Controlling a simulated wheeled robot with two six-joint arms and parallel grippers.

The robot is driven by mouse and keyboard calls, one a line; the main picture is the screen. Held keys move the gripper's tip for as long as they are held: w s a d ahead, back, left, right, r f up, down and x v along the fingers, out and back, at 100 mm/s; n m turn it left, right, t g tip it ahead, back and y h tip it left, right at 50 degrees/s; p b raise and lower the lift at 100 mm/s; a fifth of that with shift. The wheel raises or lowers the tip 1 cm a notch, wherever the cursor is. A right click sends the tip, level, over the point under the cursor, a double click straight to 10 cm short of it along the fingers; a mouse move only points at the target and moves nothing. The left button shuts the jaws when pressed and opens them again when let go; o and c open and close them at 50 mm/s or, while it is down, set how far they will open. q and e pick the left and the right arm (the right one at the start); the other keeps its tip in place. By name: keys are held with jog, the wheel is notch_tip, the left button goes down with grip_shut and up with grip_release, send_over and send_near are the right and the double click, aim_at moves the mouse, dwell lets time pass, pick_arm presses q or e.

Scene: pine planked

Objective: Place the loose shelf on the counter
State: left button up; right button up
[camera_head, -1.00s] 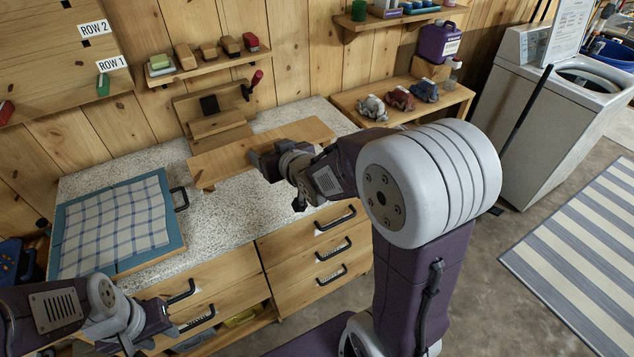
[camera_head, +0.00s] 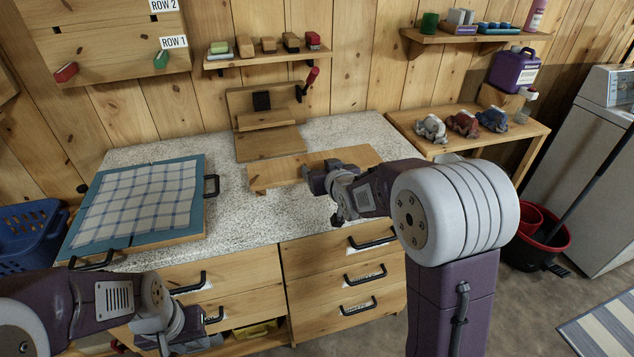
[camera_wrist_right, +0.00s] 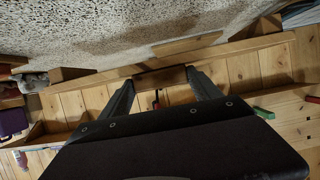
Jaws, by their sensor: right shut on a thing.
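The loose shelf (camera_head: 277,174), a long pine board, is level at the counter's middle and right, in front of a wooden stand. My right gripper (camera_head: 311,178) is shut on its front edge. In the right wrist view the shelf (camera_wrist_right: 250,46) crosses the picture between my right gripper's fingers (camera_wrist_right: 160,78). The speckled counter (camera_head: 240,216) lies below it; I cannot tell whether the shelf touches it. My left gripper (camera_head: 178,338) is low in front of the left drawers, and its fingers are unclear.
A blue-framed board with a checked cloth (camera_head: 140,200) fills the counter's left. The wooden stand with a red-handled lever (camera_head: 268,118) is behind the shelf. A low side shelf (camera_head: 530,130) carries figures at right. Bare counter lies between cloth and shelf.

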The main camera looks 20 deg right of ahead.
jog(key=x, duration=0.4)
jog(key=shift+a+f, duration=0.2)
jog(key=shift+a, duration=0.05)
notch_tip(320, 180, down, 4)
jog(key=shift+f, duration=0.1)
jog(key=shift+s, duration=0.1)
jog(key=shift+b, duration=0.35)
jog(key=o, duration=1.7)
jog(key=shift+f, duration=0.1)
